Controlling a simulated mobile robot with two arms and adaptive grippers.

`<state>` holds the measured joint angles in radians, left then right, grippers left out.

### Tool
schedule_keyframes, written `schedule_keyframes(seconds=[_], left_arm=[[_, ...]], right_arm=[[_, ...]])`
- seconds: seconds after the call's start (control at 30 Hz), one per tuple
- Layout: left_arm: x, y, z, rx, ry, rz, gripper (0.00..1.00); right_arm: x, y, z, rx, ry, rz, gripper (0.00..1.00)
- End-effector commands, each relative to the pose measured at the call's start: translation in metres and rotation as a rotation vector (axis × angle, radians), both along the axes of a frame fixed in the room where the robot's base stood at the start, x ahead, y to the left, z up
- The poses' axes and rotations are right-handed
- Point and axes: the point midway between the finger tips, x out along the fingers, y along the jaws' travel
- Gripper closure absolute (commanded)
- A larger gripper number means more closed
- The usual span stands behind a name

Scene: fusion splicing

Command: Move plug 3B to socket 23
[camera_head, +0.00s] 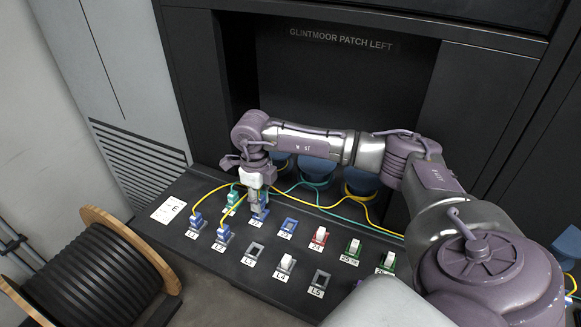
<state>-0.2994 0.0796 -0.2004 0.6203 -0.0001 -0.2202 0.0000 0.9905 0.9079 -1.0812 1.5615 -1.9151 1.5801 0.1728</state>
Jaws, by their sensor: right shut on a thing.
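My right arm reaches in from the right, and its gripper (257,187) points down over the panel's back row, shut on a blue plug (259,207). The plug is at a socket, left of an open blue-framed socket (289,225) whose small label I cannot read surely. I cannot tell whether the plug is seated or just above its socket. No marking 3B is legible on it. My left gripper is not in view.
Blue plugs with yellow cables sit at L1 (197,220) and L2 (223,234), with a green plug (233,197) behind. L3 (255,249) and L5 (319,280) are open. Red (320,236) and green (353,247) sockets hold white pieces. A cable reel (92,290) stands left.

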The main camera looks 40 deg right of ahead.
Motion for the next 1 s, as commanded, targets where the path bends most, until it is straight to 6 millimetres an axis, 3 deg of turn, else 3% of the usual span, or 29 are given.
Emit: schedule_keyframes(seconds=[0.73,1.0], left_arm=[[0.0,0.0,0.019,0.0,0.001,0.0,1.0],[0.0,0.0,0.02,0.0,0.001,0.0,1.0]], right_arm=[[0.0,0.0,0.032,0.0,-0.001,0.0,1.0],[0.0,0.0,0.035,0.0,0.0,0.0,1.0]])
